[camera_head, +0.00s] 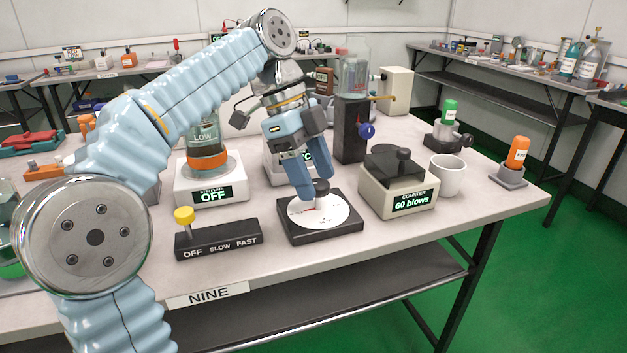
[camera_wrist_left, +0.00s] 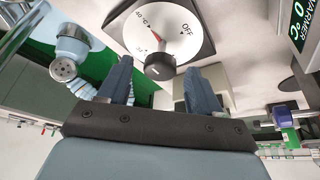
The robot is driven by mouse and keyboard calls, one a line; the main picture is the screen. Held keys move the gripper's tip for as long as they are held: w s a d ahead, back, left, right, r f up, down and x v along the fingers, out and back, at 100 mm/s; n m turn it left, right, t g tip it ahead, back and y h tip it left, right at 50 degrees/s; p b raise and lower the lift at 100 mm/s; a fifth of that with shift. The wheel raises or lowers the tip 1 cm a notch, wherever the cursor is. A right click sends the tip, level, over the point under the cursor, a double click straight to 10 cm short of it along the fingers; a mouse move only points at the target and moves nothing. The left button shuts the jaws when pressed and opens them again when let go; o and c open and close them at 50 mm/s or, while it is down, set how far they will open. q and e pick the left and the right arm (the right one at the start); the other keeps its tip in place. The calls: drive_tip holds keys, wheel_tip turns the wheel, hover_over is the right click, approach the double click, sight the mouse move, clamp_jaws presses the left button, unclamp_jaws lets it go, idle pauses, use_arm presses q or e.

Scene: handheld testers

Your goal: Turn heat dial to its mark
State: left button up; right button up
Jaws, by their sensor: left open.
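The heat dial is a white disc (camera_head: 335,220) on a black square base, with a dark knob (camera_head: 321,187) standing on it. In the left wrist view the white dial face (camera_wrist_left: 163,22) shows OFF, °C lettering and red marks, and the dark knob (camera_wrist_left: 160,66) is near its lower edge. My left gripper (camera_head: 318,190) points down over the dial, its blue fingers open. In the left wrist view the knob lies between the fingertips of my left gripper (camera_wrist_left: 158,68), with gaps visible; I cannot tell whether they touch it. My right gripper is out of view.
The slider box (camera_head: 220,240) with a yellow knob stands left of the dial, and the counter (camera_head: 397,185) stands right. Behind are the stirring unit reading OFF (camera_head: 210,185) and a black stand (camera_head: 350,130). The warmer display (camera_wrist_left: 303,25) reads 0 °C. A white mug (camera_head: 448,175) stands further right.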

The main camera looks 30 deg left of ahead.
use_arm(q)
drive_tip(key=c, duration=1)
drive_tip(key=shift+c, duration=0.2)
drive_tip(key=shift+n, duration=0.3)
drive_tip(key=n, duration=0.1)
drive_tip(key=n+t, duration=0.1)
drive_tip(key=n, duration=0.1)
drive_tip(key=shift+s+d+n+t, duration=0.1)
drive_tip(key=shift+s+n+t, duration=0.1)
drive_tip(key=shift+n+t, duration=0.1)
drive_tip(key=n+t+y, duration=0.1)
drive_tip(key=n, duration=0.3)
drive_tip(key=shift+s+d+n, duration=0.1)
drive_tip(key=shift+n, duration=0.2)
drive_tip(key=n+y, duration=0.1)
drive_tip(key=n, duration=0.1)
drive_tip(key=n+t+y+p, duration=0.1)
drive_tip(key=n, duration=0.1)
drive_tip(key=shift+s+d, duration=0.1)
drive_tip(key=shift+d, duration=0.05)
drive_tip(key=shift+d+n+t+y+p, duration=0.15)
drive_tip(key=shift+n+y+p, duration=0.3)
drive_tip(key=shift+n, duration=0.75)
drive_tip(key=shift+n+t+y+p, duration=0.15)
drive_tip(key=shift+n+y+p, duration=0.25)
drive_tip(key=shift+n, duration=0.8)
